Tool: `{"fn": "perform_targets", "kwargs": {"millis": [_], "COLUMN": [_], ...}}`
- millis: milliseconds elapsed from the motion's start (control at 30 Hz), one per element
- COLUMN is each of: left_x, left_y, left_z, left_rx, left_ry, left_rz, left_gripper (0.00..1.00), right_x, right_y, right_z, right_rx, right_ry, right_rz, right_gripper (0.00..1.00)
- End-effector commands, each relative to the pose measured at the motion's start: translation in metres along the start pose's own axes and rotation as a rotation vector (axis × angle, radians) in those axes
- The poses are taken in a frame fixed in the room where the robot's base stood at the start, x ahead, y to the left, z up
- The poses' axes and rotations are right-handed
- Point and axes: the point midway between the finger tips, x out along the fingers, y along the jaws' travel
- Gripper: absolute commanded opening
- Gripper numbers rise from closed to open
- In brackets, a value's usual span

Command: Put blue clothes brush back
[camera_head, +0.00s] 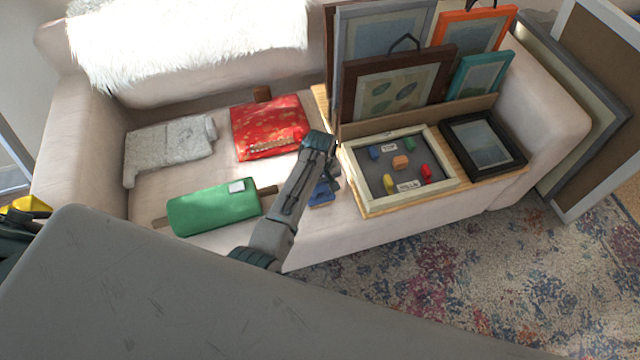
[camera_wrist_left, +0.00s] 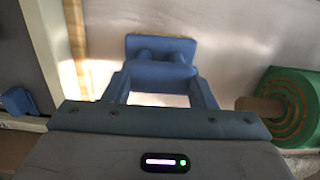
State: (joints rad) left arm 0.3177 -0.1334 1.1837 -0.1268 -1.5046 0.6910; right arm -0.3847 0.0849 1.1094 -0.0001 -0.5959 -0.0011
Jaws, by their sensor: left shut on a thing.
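The blue clothes brush (camera_head: 321,194) is low at the front of the sofa seat, between the green roll and the framed shallow box. My left gripper (camera_head: 328,181) is over it, reaching down, and is shut on it. In the left wrist view the blue brush (camera_wrist_left: 160,50) sits at the fingertips of the left gripper (camera_wrist_left: 160,76), with two rounded bumps showing. The arm hides part of the brush in the head view. I cannot tell whether it touches the seat.
A green roll (camera_head: 215,207), a red patterned bag (camera_head: 268,127) and a grey folded cloth (camera_head: 168,148) lie on the sofa (camera_head: 75,125). At right, a framed box (camera_head: 453,186) holds small coloured pieces beside a black frame (camera_head: 515,158). Upright frames (camera_head: 450,60) stand behind.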

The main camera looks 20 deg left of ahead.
Motion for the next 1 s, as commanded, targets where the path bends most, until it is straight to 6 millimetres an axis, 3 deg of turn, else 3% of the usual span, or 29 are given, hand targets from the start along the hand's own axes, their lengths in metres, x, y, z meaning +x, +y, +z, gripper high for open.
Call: {"fn": "perform_targets", "kwargs": {"millis": [467,500,567,1000], "left_x": [0.0042,0.0037,0.0036,0.0050], "left_y": [0.0000,-0.0001,-0.0001,0.0000], "left_z": [-0.0003,-0.0002,-0.0002,-0.0001], "left_rx": [0.000,0.000,0.000,0.000], "left_ry": [0.000,0.000,0.000,0.000], "left_rz": [0.000,0.000,0.000,0.000], "left_gripper": [0.00,0.58,0.70,0.72], "right_x": [0.0015,0.0010,0.0010,0.0023], "right_y": [-0.0002,-0.0002,-0.0002,-0.0006], "right_z": [0.0008,0.0004,0.0004,0.0006], "right_rx": [0.000,0.000,0.000,0.000], "right_ry": [0.001,0.001,0.001,-0.008], "right_rz": [0.000,0.000,0.000,0.000], "right_gripper": [0.36,0.36,0.36,0.36]}}
